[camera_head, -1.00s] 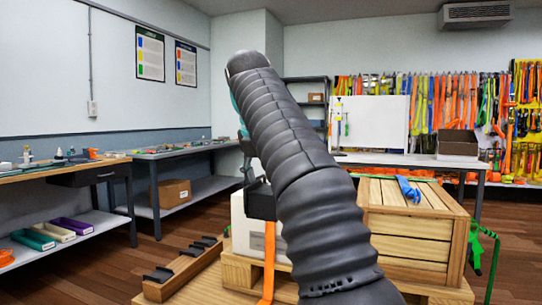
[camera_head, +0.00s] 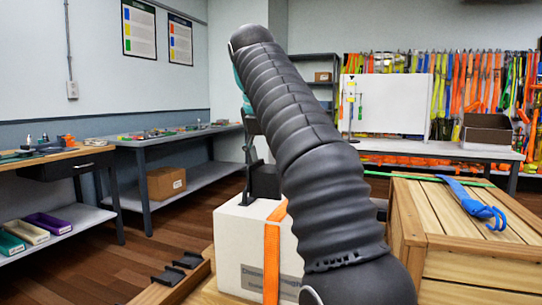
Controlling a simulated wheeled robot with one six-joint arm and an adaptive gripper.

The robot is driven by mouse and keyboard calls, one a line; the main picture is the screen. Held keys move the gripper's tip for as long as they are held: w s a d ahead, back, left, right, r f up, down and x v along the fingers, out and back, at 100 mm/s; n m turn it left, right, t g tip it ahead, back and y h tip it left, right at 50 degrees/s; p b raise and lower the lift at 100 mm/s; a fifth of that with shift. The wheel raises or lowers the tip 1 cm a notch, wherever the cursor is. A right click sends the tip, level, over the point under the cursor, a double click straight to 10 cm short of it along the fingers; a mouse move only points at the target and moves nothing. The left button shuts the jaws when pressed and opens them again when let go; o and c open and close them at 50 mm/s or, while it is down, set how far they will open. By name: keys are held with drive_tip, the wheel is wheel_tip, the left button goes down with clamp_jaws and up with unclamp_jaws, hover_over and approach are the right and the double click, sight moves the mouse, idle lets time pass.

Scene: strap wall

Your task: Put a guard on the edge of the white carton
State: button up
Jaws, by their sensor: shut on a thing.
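The white carton (camera_head: 237,235) stands low in the middle, with printing on its front. An orange strap (camera_head: 272,262) runs over its top edge and down the front. My dark ribbed arm crosses the picture and hides the carton's right part. My gripper (camera_head: 252,158) points down behind the arm, mostly hidden. It is shut on a black guard (camera_head: 264,186), at the carton's top, left of and behind the strap. I cannot tell whether the guard touches the carton. More black guards (camera_head: 170,275) sit in a wooden rack at lower left.
A wooden crate (camera_head: 450,262) with a blue strap (camera_head: 470,203) and a green strap on top stands at right. Workbenches (camera_head: 180,140) line the left wall. A white board (camera_head: 395,105) and hanging straps are behind. Wood floor shows at left.

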approach(275, 214)
drive_tip(key=shift+x, duration=2.4)
drive_tip(key=shift+f+b, duration=0.6)
drive_tip(key=shift+f, duration=0.35)
drive_tip(key=shift+w+d+r+p, duration=0.1)
drive_tip(key=shift+w+p, duration=0.05)
drive_tip(key=shift+p, duration=0.25)
drive_tip(key=shift+w, duration=0.1)
drive_tip(key=o, duration=1.2)
